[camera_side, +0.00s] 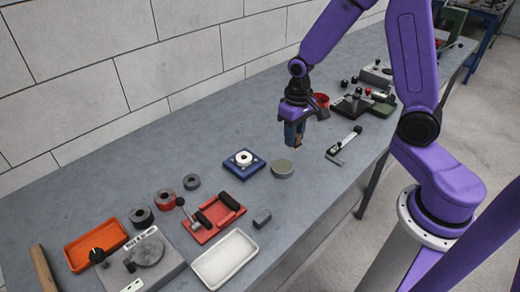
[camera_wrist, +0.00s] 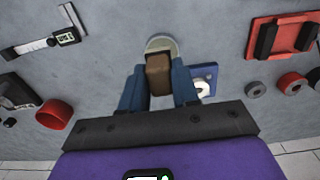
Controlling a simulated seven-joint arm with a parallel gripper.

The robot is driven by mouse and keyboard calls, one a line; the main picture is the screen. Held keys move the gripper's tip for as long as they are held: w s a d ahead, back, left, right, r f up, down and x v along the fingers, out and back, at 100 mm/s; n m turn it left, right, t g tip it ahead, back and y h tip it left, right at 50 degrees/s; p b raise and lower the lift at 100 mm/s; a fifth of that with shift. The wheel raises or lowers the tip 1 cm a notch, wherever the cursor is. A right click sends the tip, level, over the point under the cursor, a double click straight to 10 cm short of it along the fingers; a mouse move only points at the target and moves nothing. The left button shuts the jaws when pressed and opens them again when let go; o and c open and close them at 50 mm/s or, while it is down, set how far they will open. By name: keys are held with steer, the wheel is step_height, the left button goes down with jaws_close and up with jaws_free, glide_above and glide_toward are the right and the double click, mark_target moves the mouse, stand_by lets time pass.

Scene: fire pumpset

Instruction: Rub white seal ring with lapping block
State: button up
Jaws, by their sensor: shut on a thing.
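The white seal ring (camera_side: 244,158) lies flat on a square blue base (camera_side: 233,167) on the bench. In the wrist view the ring (camera_wrist: 201,89) is partly hidden behind my right finger. My gripper (camera_side: 294,133) is shut on a brown block, which looks like the lapping block (camera_wrist: 158,72), and holds it above the bench. In the side view only a small tip of the block shows below the fingers. The block is to the right of the ring and apart from it. A round grey disc (camera_side: 283,168) lies on the bench just below the gripper in the side view.
A red fixture with black rollers (camera_side: 214,217), a small grey block (camera_side: 262,218), a white tray (camera_side: 225,259) and an orange tray (camera_side: 95,244) are at left. Several rings lie nearby. A caliper (camera_side: 345,145) lies at right. Bench around the blue base is mostly clear.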

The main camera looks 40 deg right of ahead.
steer(key=w+a, duration=0.2)
steer(key=w, duration=0.5)
steer(key=w+a, duration=0.3)
steer(key=w, duration=0.4)
steer(key=shift+w+f, duration=0.15)
steer(key=shift+f, duration=3.55)
steer(key=shift+a+f, duration=0.4)
steer(key=shift+f, duration=0.25)
steer(key=shift+c, duration=0.5)
steer(key=shift+s+a, duration=0.4)
steer(key=shift+a, duration=0.4)
steer(key=shift+s+a, duration=0.4)
steer(key=shift+a, duration=0.35)
steer(key=shift+w+d, duration=0.3)
steer(key=shift+d, duration=0.4)
steer(key=shift+w+d, duration=0.25)
steer(key=shift+d, duration=0.4)
steer(key=shift+w+d, duration=0.3)
steer(key=shift+d, duration=0.4)
step_height(320, 180, up, 8)
steer(key=shift+s+a, duration=0.1)
